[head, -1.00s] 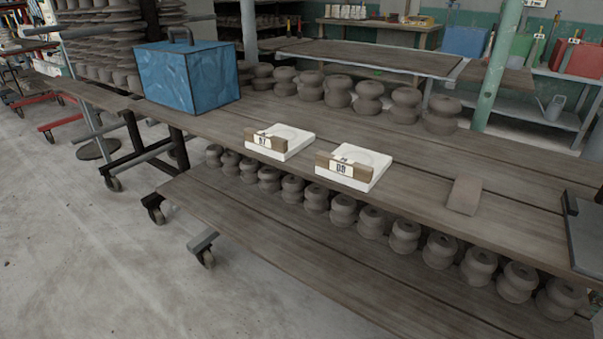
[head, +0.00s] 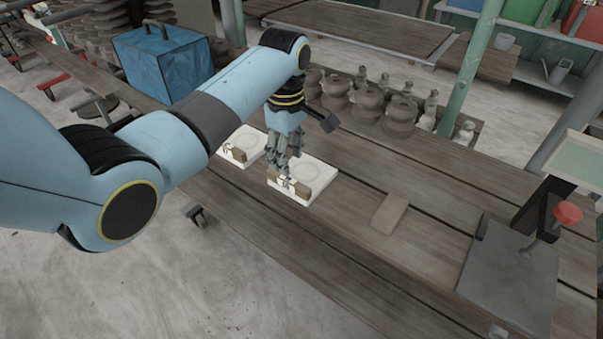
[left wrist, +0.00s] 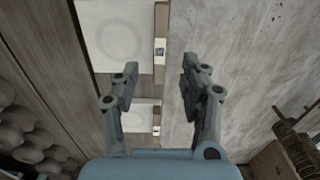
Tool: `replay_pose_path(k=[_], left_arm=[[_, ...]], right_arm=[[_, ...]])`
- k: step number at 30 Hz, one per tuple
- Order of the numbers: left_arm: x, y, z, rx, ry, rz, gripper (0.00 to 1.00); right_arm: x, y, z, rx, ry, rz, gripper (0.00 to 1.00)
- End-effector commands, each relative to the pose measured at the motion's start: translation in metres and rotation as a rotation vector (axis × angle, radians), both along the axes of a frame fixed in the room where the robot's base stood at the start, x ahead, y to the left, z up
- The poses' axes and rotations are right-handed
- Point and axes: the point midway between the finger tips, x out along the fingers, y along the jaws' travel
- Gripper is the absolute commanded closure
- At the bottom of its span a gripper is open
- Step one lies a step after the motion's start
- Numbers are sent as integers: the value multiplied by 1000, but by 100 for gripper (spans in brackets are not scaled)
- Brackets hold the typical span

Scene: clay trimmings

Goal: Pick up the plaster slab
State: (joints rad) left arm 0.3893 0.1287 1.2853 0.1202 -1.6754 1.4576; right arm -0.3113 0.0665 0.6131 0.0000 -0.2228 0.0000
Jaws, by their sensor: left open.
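Two white plaster slabs lie on the wooden table. Each has a round mark on top and a brown strip with a numbered label on its front side. The right slab (head: 320,172) shows in the head view just beside and below my left gripper (head: 283,168). The left slab (head: 251,139) lies to its left. In the left wrist view, the right slab (left wrist: 108,40) is at the top and the left slab (left wrist: 140,117) shows between my left gripper's fingers (left wrist: 158,85). The fingers are spread and empty, pointing down. Contact with a slab cannot be told.
A blue box (head: 165,70) stands at the back left. Several clay pots (head: 370,103) line the far side. A brown block (head: 390,213) lies right of the slabs, with bare planks between. A dark flat plate (head: 508,275) with a red-knobbed post is at the right.

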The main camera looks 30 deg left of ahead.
Motion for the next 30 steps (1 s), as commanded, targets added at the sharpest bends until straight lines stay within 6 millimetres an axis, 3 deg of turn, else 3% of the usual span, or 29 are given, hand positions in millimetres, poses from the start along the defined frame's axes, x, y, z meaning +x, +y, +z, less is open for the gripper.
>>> replay_pose_path(k=[8,15,24,30], left_arm=[[-1,1,-28,0,3,-1,56],[0,3,-64,0,1,-2,56],[0,3,-70,1,-1,-2,56],[0,3,-70,1,0,-2,82]], right_arm=[[19,-11,2,-13,-28,5,60],[18,-12,0,-15,-27,6,60],[14,-12,0,-14,-21,5,60],[13,-12,0,-14,-19,5,60]])
